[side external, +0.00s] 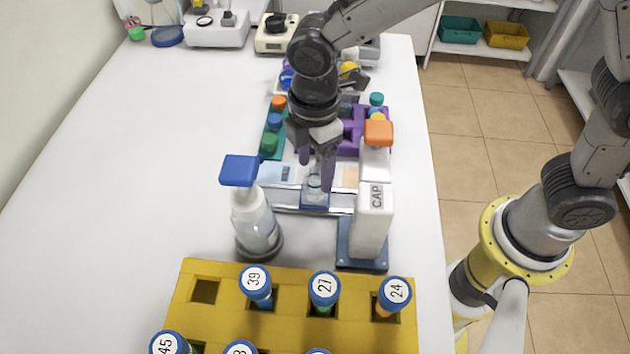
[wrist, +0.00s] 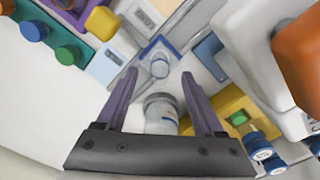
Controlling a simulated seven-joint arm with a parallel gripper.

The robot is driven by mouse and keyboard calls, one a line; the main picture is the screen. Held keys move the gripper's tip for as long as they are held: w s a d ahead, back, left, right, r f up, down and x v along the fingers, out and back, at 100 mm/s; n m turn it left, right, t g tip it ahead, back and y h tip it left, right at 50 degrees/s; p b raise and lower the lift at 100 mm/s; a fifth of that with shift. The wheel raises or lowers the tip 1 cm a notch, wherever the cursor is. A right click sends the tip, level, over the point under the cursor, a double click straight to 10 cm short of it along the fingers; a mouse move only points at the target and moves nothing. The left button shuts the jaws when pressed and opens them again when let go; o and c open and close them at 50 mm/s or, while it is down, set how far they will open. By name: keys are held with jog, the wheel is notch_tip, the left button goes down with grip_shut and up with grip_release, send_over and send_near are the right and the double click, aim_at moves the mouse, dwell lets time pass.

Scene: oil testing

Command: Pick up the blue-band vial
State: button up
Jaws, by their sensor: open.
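A small clear vial (side external: 314,186) stands in a blue square holder (side external: 317,205) at the middle of the bench. It also shows in the wrist view (wrist: 160,66), beyond my fingertips. I take it for the blue-band vial, but I cannot make out its band clearly. My gripper (side external: 319,168) points down with its fingers close to the vial in the side view. In the wrist view the gripper (wrist: 158,100) is open, its purple-grey fingers apart and nothing clasped between them. The lower fingers partly overlap the vial in the side view.
A clear bottle with a blue cap (side external: 240,170) stands at the left. A white CAP device (side external: 371,215) with an orange top stands close on the right. A yellow rack (side external: 245,310) with numbered blue-capped vials is in front. The bench is clear at far left.

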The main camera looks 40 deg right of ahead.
aim_at(315, 184)
jog(key=shift+f, duration=1.35)
grip_shut()
